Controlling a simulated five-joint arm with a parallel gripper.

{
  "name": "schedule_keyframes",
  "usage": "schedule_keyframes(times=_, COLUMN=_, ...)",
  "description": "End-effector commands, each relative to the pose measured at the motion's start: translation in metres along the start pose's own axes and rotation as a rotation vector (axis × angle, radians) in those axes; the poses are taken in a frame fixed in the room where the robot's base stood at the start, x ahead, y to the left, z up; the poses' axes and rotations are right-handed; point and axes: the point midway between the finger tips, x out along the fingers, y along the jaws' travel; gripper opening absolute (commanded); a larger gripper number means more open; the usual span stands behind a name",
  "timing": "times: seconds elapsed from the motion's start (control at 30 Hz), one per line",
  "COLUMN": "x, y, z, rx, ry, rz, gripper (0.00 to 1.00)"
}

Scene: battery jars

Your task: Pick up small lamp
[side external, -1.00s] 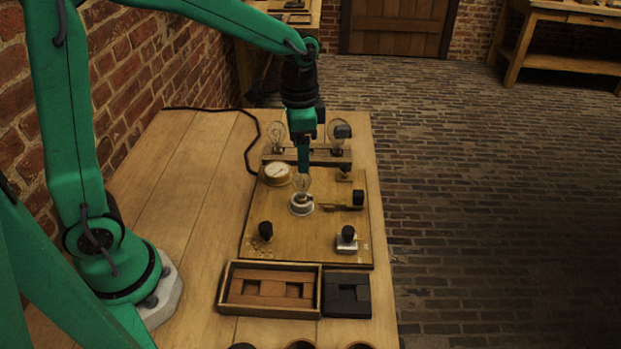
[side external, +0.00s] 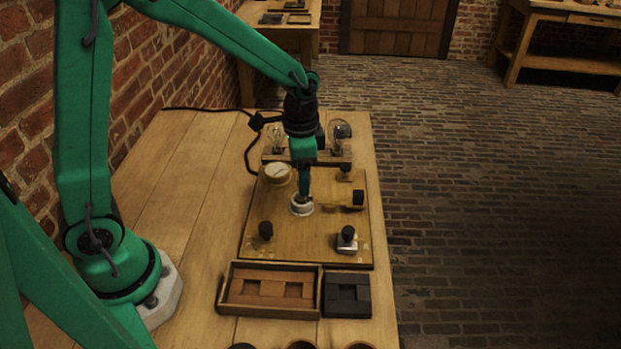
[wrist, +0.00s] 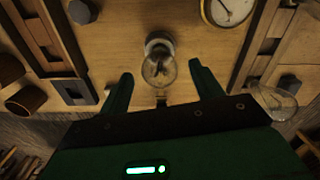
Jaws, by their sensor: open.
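The small lamp (wrist: 158,70) is a clear glass bulb in a white round socket (side external: 301,206) on the wooden board (side external: 285,238). In the side view my gripper (side external: 305,194) points down right over the socket and hides most of the bulb. In the wrist view my gripper (wrist: 160,85) is open, with one finger on each side of the bulb. The bulb shows between the fingers with a gap on both sides. I cannot tell whether the fingertips are level with the glass.
Two larger bulbs, one on the left (side external: 277,139) and one on the right (side external: 341,131), stand on a rack behind. A round dial (side external: 277,173) and black-knobbed parts (side external: 347,236) sit on the board. A wooden tray (side external: 226,288) and a black block (side external: 347,294) lie in front.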

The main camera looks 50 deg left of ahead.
Motion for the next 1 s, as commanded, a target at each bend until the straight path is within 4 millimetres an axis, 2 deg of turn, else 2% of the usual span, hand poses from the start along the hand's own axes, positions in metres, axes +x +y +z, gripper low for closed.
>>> schedule_keyframes(times=0.1, x=0.013, y=0.0, z=0.001, rx=0.0, ry=-0.003, rz=0.001, gripper=0.65)
schedule_keyframes(times=0.2, x=0.018, y=0.0, z=0.0, rx=0.0, ry=0.0, rz=0.0, gripper=0.65)
schedule_keyframes(times=0.7, x=0.018, y=0.0, z=0.0, rx=0.0, ry=0.001, rz=0.0, gripper=0.65)
schedule_keyframes(times=0.73, x=0.018, y=0.0, z=0.0, rx=0.0, ry=0.001, rz=0.0, gripper=0.63)
schedule_keyframes(times=0.9, x=0.018, y=0.0, z=0.0, rx=0.0, ry=0.001, rz=0.0, gripper=0.3)
schedule_keyframes(times=1.0, x=0.018, y=0.0, z=0.0, rx=0.0, ry=0.001, rz=0.0, gripper=0.14)
